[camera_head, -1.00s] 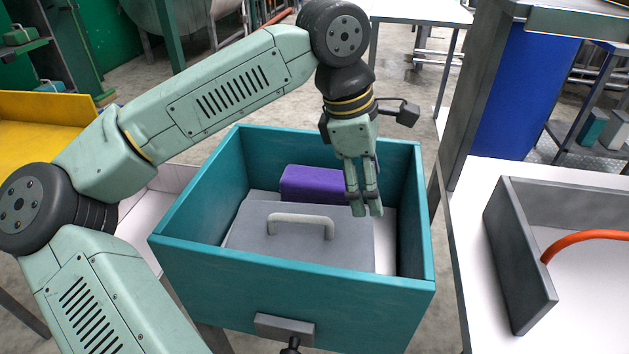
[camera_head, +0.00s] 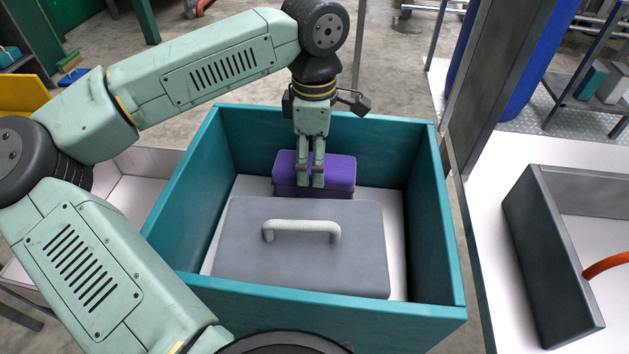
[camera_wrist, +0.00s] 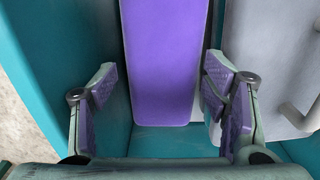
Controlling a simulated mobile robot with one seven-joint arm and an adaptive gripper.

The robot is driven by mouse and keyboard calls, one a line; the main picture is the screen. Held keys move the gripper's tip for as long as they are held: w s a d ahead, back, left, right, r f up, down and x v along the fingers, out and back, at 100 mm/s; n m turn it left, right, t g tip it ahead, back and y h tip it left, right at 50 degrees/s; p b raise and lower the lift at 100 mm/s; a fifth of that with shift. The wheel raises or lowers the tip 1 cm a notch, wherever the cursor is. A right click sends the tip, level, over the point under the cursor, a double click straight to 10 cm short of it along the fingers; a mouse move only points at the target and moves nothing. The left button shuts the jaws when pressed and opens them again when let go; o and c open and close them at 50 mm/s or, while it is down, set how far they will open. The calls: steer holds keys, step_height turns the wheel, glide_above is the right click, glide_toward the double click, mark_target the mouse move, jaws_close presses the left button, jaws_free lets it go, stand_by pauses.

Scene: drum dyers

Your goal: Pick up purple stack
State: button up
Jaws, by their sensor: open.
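The purple stack (camera_head: 340,172) lies at the back of the teal box (camera_head: 176,226), behind a grey lidded case. In the head view it looks like purple blocks with a seam between an upper and a lower layer. My gripper (camera_head: 311,184) points down at the stack, in front of its left part in the picture. In the wrist view the gripper (camera_wrist: 160,92) is open, and the purple stack (camera_wrist: 163,50) extends between and beyond its two fingers. Gaps show between stack and fingers. I cannot tell the fingertips' exact height against the stack.
The grey case (camera_head: 360,240) with a pale handle (camera_head: 302,228) fills the front of the box, close to the stack. The teal walls rise around both. A grey-walled tray (camera_head: 550,250) with an orange tube (camera_head: 607,264) stands on the right table.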

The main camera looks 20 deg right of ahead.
steer(key=f+p, duration=0.1)
steer(key=f, duration=0.4)
steer(key=shift+s+f, duration=0.1)
steer(key=shift+s, duration=0.1)
steer(key=shift+c, duration=0.2)
steer(key=c, duration=1.1)
steer(key=shift+c, duration=0.2)
